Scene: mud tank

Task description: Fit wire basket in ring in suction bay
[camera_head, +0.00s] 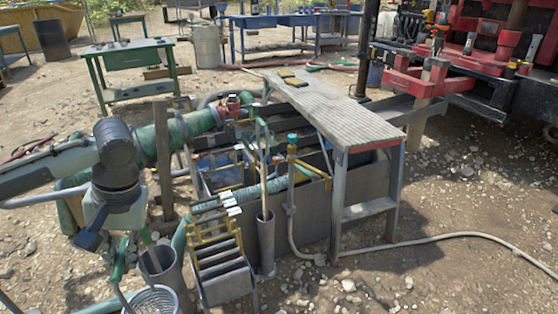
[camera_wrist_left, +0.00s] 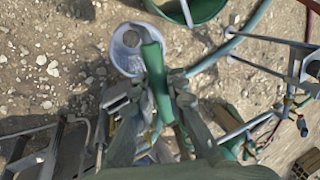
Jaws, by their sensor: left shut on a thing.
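The white wire basket (camera_head: 152,302) shows at the bottom edge of the head view, partly cut off. My left gripper (camera_head: 120,256) is above and left of it, shut on its green handle. In the left wrist view the green handle (camera_wrist_left: 156,80) lies between my fingers (camera_wrist_left: 152,100), and the round white basket (camera_wrist_left: 127,62) hangs beyond it. The long grey mud tank (camera_head: 318,215) stands to the right of the basket. I cannot make out the ring or tell which bay is the suction bay. My right gripper is not in view.
A grey cylinder (camera_head: 163,270) stands just behind the basket. A rack with yellow bars (camera_head: 215,250), a grey tube (camera_head: 266,245) and hoses crowd the tank's near side. A plank walkway (camera_head: 335,115) runs along the tank. Gravel at the lower right is mostly open, with a pale hose (camera_head: 450,238).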

